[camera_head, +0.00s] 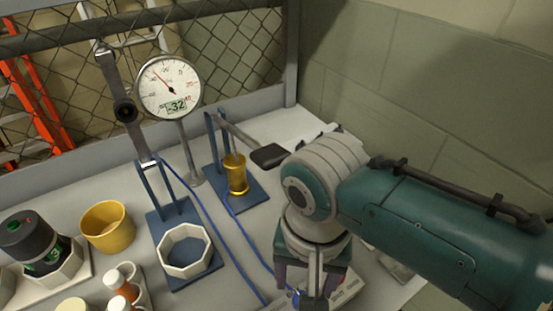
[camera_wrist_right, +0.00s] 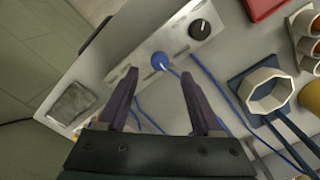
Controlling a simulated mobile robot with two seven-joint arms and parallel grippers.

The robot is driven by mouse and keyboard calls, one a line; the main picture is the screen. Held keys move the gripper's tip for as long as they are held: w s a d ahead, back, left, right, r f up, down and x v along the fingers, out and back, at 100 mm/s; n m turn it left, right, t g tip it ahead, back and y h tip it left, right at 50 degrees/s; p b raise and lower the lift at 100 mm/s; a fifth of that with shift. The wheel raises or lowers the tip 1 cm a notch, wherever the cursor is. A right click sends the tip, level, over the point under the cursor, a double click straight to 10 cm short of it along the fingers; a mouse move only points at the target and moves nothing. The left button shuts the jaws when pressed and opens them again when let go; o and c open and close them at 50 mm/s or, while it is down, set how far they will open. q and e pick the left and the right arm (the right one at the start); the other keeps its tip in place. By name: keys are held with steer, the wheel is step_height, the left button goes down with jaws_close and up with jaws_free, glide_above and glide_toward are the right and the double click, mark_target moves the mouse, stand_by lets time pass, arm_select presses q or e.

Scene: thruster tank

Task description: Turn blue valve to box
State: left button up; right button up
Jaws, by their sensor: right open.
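The blue valve appears to be the round blue knob (camera_wrist_right: 159,61) with a pale line on it, set on a light metal panel (camera_wrist_right: 180,45) in the right wrist view. My right gripper (camera_wrist_right: 158,75) is open, its two dark fingers apart on either side of the knob in that picture; whether they touch it or are above it I cannot tell. In the head view my right gripper (camera_head: 314,284) points down over the panel at the bottom, and its wrist hides most of the panel. My left gripper is not in view.
A black knob (camera_wrist_right: 200,28) sits beside the blue one on the panel. Blue tubes run across the table to stands with a white octagonal ring (camera_head: 184,270) and a gold cylinder (camera_head: 236,172). A dial gauge (camera_head: 169,87) reads -32. A yellow cup (camera_head: 107,226) stands left.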

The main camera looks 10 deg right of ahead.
step_height(320, 180, up, 5)
steer(key=shift+f+p, duration=0.15)
steer(key=shift+p, duration=0.3)
